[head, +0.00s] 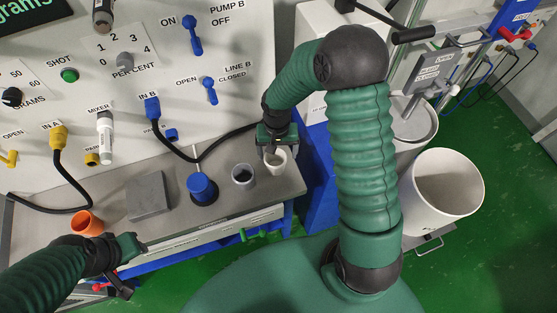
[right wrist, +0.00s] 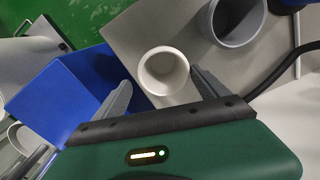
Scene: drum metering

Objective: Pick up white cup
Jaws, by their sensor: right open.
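The white cup (head: 277,166) stands upright near the right end of the grey bench. It also shows in the right wrist view (right wrist: 164,75), its round mouth open towards the camera. My right gripper (head: 275,153) is over the cup, with its fingers open. In the right wrist view, one finger is on each side of the cup, and I cannot tell if either touches it. My left gripper (head: 124,264) is at lower left by the bench's front edge, away from the cup; its jaw opening is unclear.
A grey cup (head: 243,176) stands just left of the white one. A blue stand with a rod (head: 202,190), a grey block (head: 147,195) and an orange cup (head: 84,224) are further left. A black cable runs behind the cups. A blue cabinet (head: 319,180) is right of the bench.

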